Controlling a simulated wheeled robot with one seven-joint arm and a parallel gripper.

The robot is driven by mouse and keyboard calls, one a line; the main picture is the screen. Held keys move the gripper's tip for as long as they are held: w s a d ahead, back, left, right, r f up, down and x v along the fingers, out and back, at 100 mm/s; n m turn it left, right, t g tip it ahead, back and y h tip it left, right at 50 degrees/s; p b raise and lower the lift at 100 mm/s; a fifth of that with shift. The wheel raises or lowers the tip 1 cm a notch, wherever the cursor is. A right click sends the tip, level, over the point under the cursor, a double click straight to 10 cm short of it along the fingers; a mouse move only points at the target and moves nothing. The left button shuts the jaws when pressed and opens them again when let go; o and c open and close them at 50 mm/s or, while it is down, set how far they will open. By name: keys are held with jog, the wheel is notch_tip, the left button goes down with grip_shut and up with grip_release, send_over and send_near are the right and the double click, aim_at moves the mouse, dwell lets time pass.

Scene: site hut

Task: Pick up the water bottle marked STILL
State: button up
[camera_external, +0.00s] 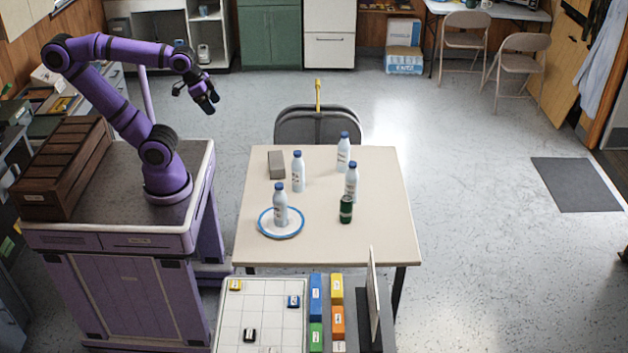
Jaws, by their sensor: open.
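Several white bottles with blue caps stand upright on the table (260,240). A third bottle (343,156) is at the back right, and one more bottle (351,184) is right of the middle. Their labels are too small to read, so I cannot tell which is marked STILL. My gripper (209,103) is open and empty, raised in the air left of the table and well apart from the bottles.
A short dark green bottle or can (346,210) stands close in front of the right-hand bottle. A grey block (277,165) lies at the table's back left. A folding chair (318,127) is behind the table. The table's right side and front right are clear.

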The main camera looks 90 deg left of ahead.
jog(key=w+a+f+m+g, duration=0.15)
jog(key=w+a, duration=0.35)
jog(key=w, duration=0.6)
jog(key=m+g, duration=0.4)
jog(key=m, duration=0.3)
send_over(298, 152)
notch_tip(298, 152, down, 26)
jog(key=shift+n+t, duration=0.25)
jog(key=f, duration=0.5)
jog(key=shift+w+a+f, duration=0.15)
jog(key=shift+w+f, duration=0.1)
jog(key=shift+f, duration=0.05)
jog(key=shift+s+d+f, duration=0.1)
jog(key=shift+s+f, duration=0.05)
jog(key=shift+f, duration=1.2)
jog(key=shift+s+d+f, duration=0.1)
jog(key=shift+s+f, duration=0.05)
jog(key=shift+f, duration=1.15)
grip_shut()
